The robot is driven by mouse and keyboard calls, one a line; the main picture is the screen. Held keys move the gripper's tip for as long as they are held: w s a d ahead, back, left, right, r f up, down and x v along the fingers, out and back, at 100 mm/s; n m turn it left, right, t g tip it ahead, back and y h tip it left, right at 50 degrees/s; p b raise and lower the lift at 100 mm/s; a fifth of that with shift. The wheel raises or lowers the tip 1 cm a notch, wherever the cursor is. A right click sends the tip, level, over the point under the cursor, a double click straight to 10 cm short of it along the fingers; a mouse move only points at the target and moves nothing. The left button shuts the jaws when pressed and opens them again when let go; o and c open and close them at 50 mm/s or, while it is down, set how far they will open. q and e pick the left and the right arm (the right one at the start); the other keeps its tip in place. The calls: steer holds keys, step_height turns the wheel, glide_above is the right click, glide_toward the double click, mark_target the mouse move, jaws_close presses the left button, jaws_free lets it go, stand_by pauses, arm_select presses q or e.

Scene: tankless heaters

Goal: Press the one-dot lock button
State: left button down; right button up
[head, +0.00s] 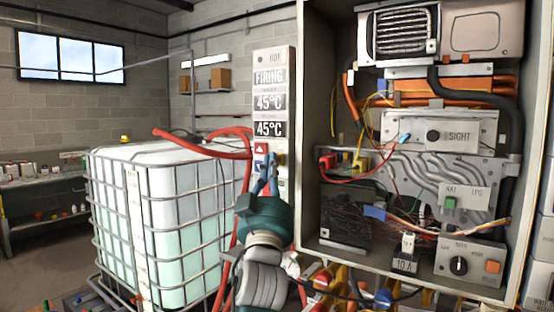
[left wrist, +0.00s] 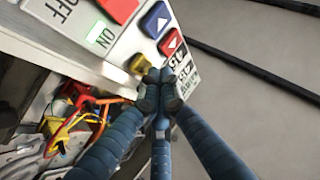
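The control strip (head: 273,58) stands upright at the left edge of the open heater cabinet, with a FIRING label and two 45°C displays. Below them are a red arrow button (head: 261,147) and a yellow button (head: 282,159). In the left wrist view I see a blue arrow button (left wrist: 155,20), a red arrow button (left wrist: 171,43) and the yellow button (left wrist: 139,64). My left gripper (head: 267,172) is in front of the strip's lower part. Its fingertips (left wrist: 159,84) are together beside the yellow button; contact cannot be told. No dot marking is readable; fingers hide part of the strip.
The open cabinet (head: 311,120) holds wires, pipes, a SIGHT plate (head: 462,136) and a selector knob (head: 458,265). A caged white tank (head: 180,210) stands left, with red hoses (head: 205,149) over it. A green-lit ON switch (left wrist: 101,38) is further along the strip.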

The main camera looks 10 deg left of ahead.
arm_select(q)
steer(key=s+a+p, duration=0.2)
steer(key=s, duration=0.3)
steer(key=shift+s, duration=0.4)
stand_by(0.4)
